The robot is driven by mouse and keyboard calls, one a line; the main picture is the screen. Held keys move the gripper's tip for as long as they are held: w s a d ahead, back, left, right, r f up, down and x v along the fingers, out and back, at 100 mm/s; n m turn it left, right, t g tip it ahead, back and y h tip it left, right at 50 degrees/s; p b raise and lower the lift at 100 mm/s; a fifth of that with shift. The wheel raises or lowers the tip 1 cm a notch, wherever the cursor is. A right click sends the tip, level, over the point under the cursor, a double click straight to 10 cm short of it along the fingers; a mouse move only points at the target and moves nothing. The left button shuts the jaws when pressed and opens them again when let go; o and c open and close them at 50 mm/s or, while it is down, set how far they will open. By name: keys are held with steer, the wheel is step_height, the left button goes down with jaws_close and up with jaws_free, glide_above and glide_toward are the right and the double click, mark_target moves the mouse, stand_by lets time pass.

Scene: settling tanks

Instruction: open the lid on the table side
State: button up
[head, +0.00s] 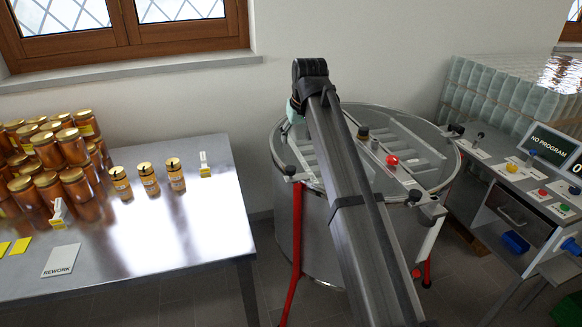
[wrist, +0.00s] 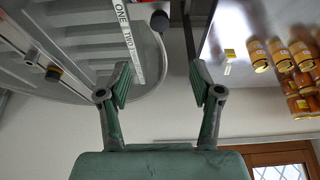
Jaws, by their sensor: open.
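The round metal tank (head: 318,240) stands right of the table. Its table-side lid (head: 298,152) is a ribbed, see-through half lying flat across the tank top, partly hidden by my arm. A black knob (head: 289,170) sits at its outer edge. In the wrist view, the ribbed lid (wrist: 88,45) carries a white lettered strip, with the dark knob (wrist: 160,20) near it. My gripper (wrist: 158,85) is open and empty, its fingers apart beside the rim, between tank and table. In the head view the gripper is mostly hidden behind my arm; a bit of green shows.
The metal table (head: 170,235) holds stacked honey jars (head: 70,150), several separate jars and a REWORK card (head: 61,260). A red knob (head: 392,160) is on the tank's crossbar. A control panel (head: 540,170) reading NO PROGRAM stands right. A narrow floor gap separates table and tank.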

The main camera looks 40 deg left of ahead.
mark_target(290, 168)
steer(key=p+x, duration=0.3)
steer(key=x, duration=1.3)
steer(key=shift+f, duration=0.25)
jaws_close()
steer(key=shift+r, duration=0.1)
